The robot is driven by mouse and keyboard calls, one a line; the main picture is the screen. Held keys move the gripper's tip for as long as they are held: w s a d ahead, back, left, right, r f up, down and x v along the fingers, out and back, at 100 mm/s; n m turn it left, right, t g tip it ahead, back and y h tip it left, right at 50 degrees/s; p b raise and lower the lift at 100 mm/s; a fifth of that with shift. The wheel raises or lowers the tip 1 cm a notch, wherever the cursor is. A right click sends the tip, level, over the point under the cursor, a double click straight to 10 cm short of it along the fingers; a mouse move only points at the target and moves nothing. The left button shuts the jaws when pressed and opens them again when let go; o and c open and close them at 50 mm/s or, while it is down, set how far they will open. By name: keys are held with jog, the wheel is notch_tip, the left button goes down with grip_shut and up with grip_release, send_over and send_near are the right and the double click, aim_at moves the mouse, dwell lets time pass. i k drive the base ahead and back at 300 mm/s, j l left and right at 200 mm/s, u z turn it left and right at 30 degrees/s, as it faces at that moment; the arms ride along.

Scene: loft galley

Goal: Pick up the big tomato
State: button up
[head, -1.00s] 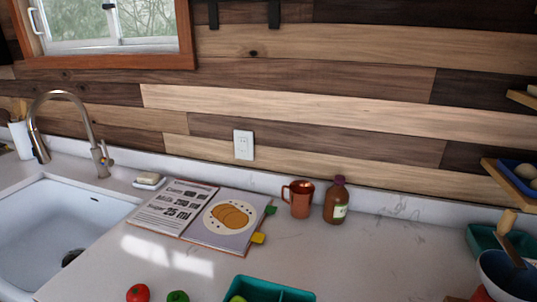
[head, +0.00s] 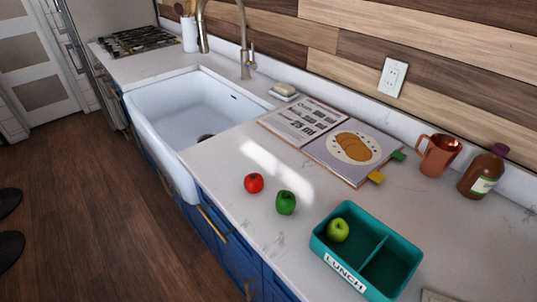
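One red tomato (head: 253,183) rests on the white countertop (head: 225,160), left of a green bell pepper (head: 286,202) and near the front edge, close to the sink. It is the only tomato that I can make out in the head view, so I cannot compare sizes. My gripper is not in view.
A teal lunch box (head: 340,263) with a green apple (head: 338,230) in its left compartment stands right of the pepper. An open cookbook (head: 318,166) lies behind. A copper mug (head: 437,155) and brown bottle (head: 483,172) stand at right. The sink (head: 165,100) is at left.

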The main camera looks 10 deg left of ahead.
aim_at(253, 183)
jog(key=i+j+z, duration=0.1)
jog(key=j+z, duration=0.25)
jog(key=j, duration=0.3)
jog(key=j+z, duration=0.35)
jog(key=j, duration=0.25)
jog(key=k+j+z, duration=0.1)
jog(key=j+z, duration=0.25)
jog(key=j, duration=0.3)
